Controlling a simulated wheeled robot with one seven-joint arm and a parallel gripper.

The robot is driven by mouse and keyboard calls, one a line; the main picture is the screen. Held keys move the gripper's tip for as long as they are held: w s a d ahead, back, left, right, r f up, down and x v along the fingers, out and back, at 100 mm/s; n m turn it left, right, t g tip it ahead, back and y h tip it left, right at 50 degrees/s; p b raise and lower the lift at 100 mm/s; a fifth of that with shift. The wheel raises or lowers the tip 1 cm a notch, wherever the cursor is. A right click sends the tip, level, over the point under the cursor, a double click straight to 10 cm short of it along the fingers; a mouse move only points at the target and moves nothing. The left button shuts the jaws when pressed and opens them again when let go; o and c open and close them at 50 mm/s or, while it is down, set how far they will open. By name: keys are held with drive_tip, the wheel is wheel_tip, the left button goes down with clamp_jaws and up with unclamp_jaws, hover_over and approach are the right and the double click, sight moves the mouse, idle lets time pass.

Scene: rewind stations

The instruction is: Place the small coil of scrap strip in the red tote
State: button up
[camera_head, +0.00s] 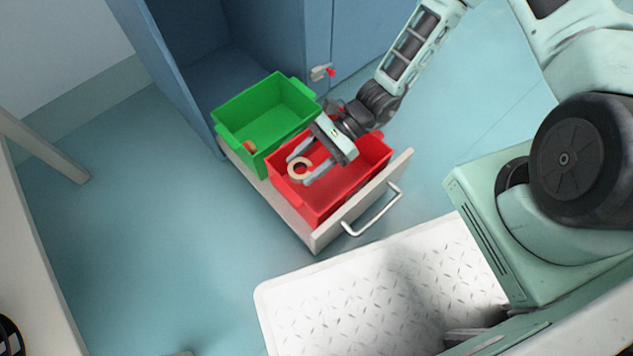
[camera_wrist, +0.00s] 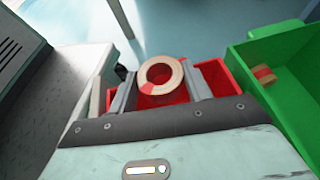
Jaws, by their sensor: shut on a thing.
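The small coil of scrap strip (camera_head: 300,169) is a pale beige ring. My gripper (camera_head: 303,168) is shut on it and holds it over the red tote (camera_head: 345,203), near the tote's left side. In the wrist view the coil (camera_wrist: 161,79) sits between my two fingers (camera_wrist: 160,88), with the red tote (camera_wrist: 217,78) behind and below it. I cannot tell exactly how high the coil is above the tote floor. The part of the red tote that I can see looks empty; my gripper and the coil hide some of it.
A green tote (camera_head: 255,135) stands beside the red one in the same open drawer (camera_head: 318,240), with a reddish-brown coil (camera_wrist: 264,75) inside. The drawer has a metal handle (camera_head: 372,213). A blue cabinet (camera_head: 275,45) rises behind. The floor (camera_head: 150,240) at left is clear.

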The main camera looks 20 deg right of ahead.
wheel_tip(320, 180, down, 9)
drive_tip(key=b, duration=0.5)
drive_tip(key=shift+r, duration=0.3)
